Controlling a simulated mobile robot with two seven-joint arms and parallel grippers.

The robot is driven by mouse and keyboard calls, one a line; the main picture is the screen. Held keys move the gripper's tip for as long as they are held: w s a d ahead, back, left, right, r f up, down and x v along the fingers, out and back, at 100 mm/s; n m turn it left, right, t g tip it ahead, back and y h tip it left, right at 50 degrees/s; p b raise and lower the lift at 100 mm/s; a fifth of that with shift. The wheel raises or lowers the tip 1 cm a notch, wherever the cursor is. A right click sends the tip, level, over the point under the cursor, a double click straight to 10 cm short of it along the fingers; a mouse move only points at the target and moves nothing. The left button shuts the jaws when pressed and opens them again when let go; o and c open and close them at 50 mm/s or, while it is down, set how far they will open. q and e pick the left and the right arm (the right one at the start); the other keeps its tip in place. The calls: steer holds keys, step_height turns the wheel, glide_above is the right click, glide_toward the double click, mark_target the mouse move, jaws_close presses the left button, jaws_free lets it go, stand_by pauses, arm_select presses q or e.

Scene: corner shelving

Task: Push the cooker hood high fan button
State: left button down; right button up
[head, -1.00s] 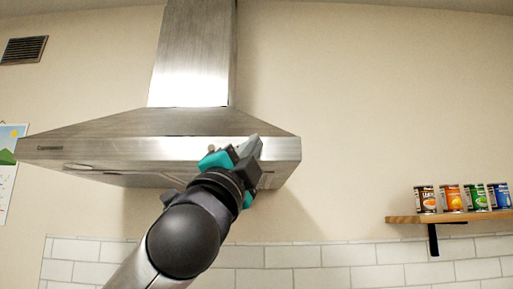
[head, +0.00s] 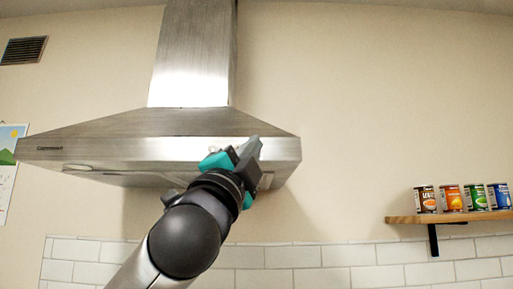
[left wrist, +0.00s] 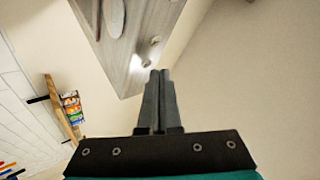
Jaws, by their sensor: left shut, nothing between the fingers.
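The steel cooker hood (head: 95,149) hangs on the wall, with its chimney rising above. My left gripper (head: 256,142) is shut and empty, in front of the right part of the hood's front band, which it partly hides. In the left wrist view its closed fingertips (left wrist: 160,73) point up near the edge of the hood (left wrist: 122,77). Small pale spots and a round pale shape show on the hood's face there. I cannot tell which of them is the high fan button, or whether the fingertips touch the hood. My right gripper is not in view.
A wooden shelf (head: 405,219) with several cans (head: 453,198) is on the wall at the right. A vent (head: 23,50) and a picture calendar (head: 9,170) are at the left. White tiles (head: 293,256) run below. The wall between hood and shelf is bare.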

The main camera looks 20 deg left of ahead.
arm_select(q)
steer(key=shift+w+a, duration=0.1)
steer(key=shift+w, duration=0.25)
steer(key=shift+w, duration=0.15)
stand_by(0.3)
steer(key=shift+s, duration=0.65)
steer(key=s+d, duration=0.2)
steer(key=s, duration=0.3)
steer(key=shift+s, duration=0.35)
